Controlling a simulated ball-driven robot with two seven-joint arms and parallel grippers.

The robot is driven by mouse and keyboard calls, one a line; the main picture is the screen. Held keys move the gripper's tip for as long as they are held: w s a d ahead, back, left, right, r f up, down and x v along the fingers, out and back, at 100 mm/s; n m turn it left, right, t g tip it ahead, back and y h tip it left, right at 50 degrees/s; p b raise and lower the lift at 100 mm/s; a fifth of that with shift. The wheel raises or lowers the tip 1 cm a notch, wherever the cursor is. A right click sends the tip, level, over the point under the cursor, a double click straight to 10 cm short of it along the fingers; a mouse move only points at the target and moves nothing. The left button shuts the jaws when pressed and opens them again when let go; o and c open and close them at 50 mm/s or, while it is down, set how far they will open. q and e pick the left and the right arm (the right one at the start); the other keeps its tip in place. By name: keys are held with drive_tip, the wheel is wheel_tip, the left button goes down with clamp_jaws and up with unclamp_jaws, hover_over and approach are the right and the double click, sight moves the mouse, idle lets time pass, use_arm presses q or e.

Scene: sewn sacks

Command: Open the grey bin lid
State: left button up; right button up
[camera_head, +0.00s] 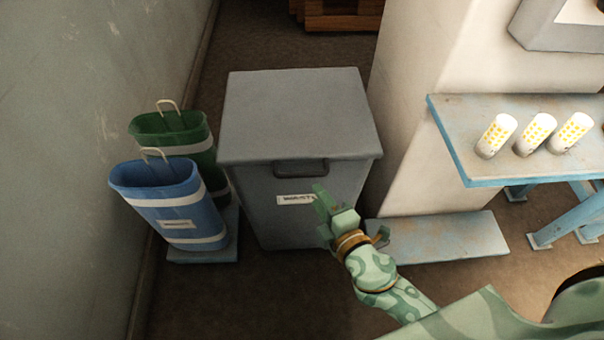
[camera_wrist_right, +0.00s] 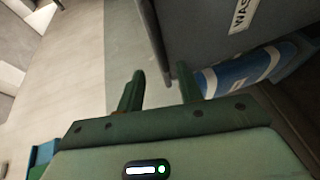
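The grey bin (camera_head: 262,200) stands on the floor in the middle of the head view. Its flat grey lid (camera_head: 300,110) is down and closed, with a dark handle (camera_head: 300,170) at the front edge. A white label (camera_head: 295,199) is on the bin's front. My right gripper (camera_head: 328,208) is in front of the bin, below and right of the handle; I cannot tell whether it touches the front. In the wrist view my right gripper (camera_wrist_right: 161,84) has its fingers apart with nothing between them, and the bin's dark side (camera_wrist_right: 200,30) is close by. My left gripper is not in view.
A blue sack (camera_head: 165,200) and a green sack (camera_head: 170,130) stand left of the bin on a low blue base (camera_head: 205,250). At right, a pale blue table (camera_head: 460,130) carries three white and yellow cylinders (camera_head: 535,134). A low slab (camera_head: 440,237) lies by the white pillar (camera_head: 425,80).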

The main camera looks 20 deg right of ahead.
sight(303, 177)
drive_tip(key=x, duration=0.9)
drive_tip(key=shift+w+f+b, duration=0.15)
drive_tip(key=shift+w+b, duration=0.15)
drive_tip(key=shift+b, duration=0.1)
clamp_jaws()
